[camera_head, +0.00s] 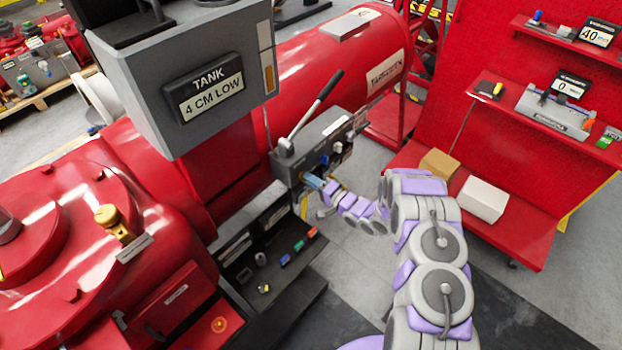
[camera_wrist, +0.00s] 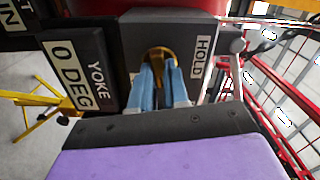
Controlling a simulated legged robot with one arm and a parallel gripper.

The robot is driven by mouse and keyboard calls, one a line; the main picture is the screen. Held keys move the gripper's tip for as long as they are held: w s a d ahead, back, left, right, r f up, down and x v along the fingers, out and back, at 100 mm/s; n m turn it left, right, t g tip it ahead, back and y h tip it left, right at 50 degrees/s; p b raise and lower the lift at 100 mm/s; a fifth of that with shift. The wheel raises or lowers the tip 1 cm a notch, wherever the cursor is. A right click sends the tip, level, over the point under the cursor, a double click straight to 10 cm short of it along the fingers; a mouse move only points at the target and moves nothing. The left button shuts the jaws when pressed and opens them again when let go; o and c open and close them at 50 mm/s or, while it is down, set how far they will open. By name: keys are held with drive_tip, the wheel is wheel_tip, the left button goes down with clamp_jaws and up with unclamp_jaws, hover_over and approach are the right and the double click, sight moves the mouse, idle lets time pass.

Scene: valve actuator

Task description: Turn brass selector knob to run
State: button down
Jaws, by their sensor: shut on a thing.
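The brass selector knob (camera_wrist: 157,54) shows at the top middle of the wrist view, between my blue fingertips. My gripper (camera_wrist: 159,72) is shut on it. A HOLD label (camera_wrist: 202,58) is just right of the knob on the dark panel face. In the head view my gripper (camera_head: 314,181) reaches the lower front of the grey control box (camera_head: 312,142). The knob cannot be made out there. The fingers cover part of the knob, so where it points is unclear. I see no run label.
A sign reading YOKE 0 DEG (camera_wrist: 78,72) is left of the knob. A lever (camera_head: 318,102) rises from the control box. A display (camera_head: 212,97) reads TANK 4 CM LOW. A red shelf rack (camera_head: 530,100) stands at right; grey floor lies between.

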drive_tip(key=shift+w+d+m, duration=0.15)
drive_tip(key=shift+d+m, duration=0.05)
drive_tip(key=shift+m, duration=0.4)
drive_tip(key=c, duration=1.1)
unclamp_jaws()
drive_tip(key=shift+w+f, duration=0.1)
drive_tip(key=v, duration=1.7)
drive_tip(key=shift+s+d, duration=0.2)
drive_tip(key=shift+s, duration=0.05)
